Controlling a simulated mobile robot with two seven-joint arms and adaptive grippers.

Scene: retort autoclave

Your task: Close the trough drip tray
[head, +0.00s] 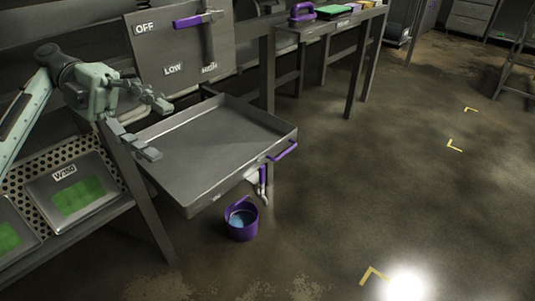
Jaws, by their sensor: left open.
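The trough drip tray (215,140) is a shallow grey metal tray pulled out from the frame, with a purple handle (283,151) on its front right edge. It looks empty. My left gripper (157,128) is open above the tray's left rear corner, well away from the purple handle. Its fingers are apart and hold nothing. I cannot tell whether a finger touches the tray's rim. My right gripper is not in the view.
A purple bucket (242,220) stands on the floor below the tray, near a purple-handled valve (263,185). A lever panel (180,50) is behind. Trays with green contents (75,192) lie at left. A table (330,24) stands behind; the floor at right is clear.

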